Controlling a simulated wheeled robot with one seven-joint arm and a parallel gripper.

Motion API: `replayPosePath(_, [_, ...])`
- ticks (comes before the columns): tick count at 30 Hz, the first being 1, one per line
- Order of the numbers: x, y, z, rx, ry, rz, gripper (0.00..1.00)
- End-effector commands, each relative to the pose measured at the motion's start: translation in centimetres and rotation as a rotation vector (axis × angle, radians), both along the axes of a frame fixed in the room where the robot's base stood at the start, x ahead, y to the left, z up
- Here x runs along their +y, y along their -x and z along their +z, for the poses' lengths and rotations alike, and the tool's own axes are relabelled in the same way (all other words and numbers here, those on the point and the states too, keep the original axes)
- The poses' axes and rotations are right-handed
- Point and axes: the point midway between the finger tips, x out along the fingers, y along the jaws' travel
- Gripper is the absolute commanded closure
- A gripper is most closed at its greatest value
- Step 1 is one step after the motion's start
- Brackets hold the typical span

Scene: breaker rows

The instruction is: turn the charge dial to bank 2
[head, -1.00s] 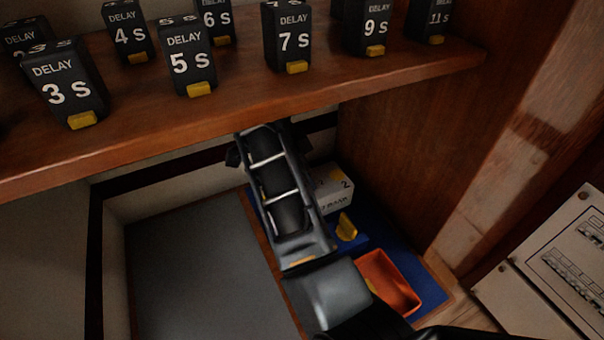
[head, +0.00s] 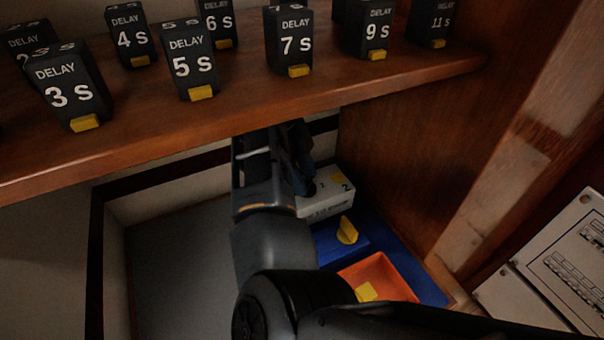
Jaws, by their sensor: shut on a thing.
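The white box (head: 331,203) of the charge dial stands under the shelf at the back right. Its top shows a figure 2 and a yellow patch (head: 338,177). Dark lettering on its front is too small to read. My gripper (head: 309,187) is a small dark shape at the left part of the box's top. It is shut on the dial, but its fingers and the dial's knob are too dark and too covered by my arm to make out. The dial's setting cannot be read.
The wooden shelf (head: 250,121) with several black delay blocks is close above my arm. A wooden wall (head: 400,160) closes the right side.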

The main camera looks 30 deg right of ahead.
Motion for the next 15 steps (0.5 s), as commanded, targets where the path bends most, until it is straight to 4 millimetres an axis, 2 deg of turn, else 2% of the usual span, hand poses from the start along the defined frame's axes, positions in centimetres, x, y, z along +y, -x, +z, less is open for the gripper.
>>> replayPosePath(15, [0.0,0.02,-0.07,0.003,-0.002,-0.049,0.88])
